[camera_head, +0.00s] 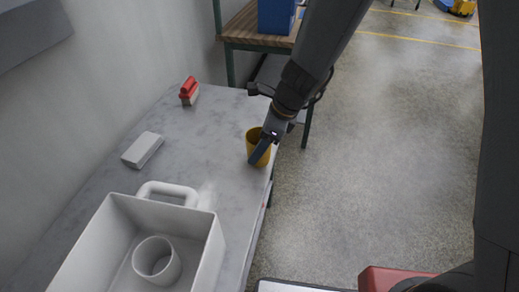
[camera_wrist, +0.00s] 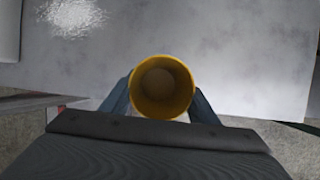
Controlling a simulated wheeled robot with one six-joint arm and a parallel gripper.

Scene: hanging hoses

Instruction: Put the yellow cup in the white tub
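The yellow cup (camera_head: 254,148) is upright at the right edge of the grey table, with its opening up. It also shows in the wrist view (camera_wrist: 162,88), seen from above into its mouth. My gripper (camera_head: 262,150) is at the cup, with one finger on each side of it. In the wrist view the fingers lie close against the cup's sides; I cannot tell whether they grip it or whether the cup is off the table. The white tub (camera_head: 207,262) stands at the near end of the table, apart from the cup.
A white cup-like ring (camera_head: 157,261) is inside the tub. A white handle-shaped piece (camera_head: 168,188) is at the tub's far side. A grey block (camera_head: 143,150) and a red-topped brush (camera_head: 189,91) lie along the wall side. The table (camera_head: 205,140) is clear between them and the cup.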

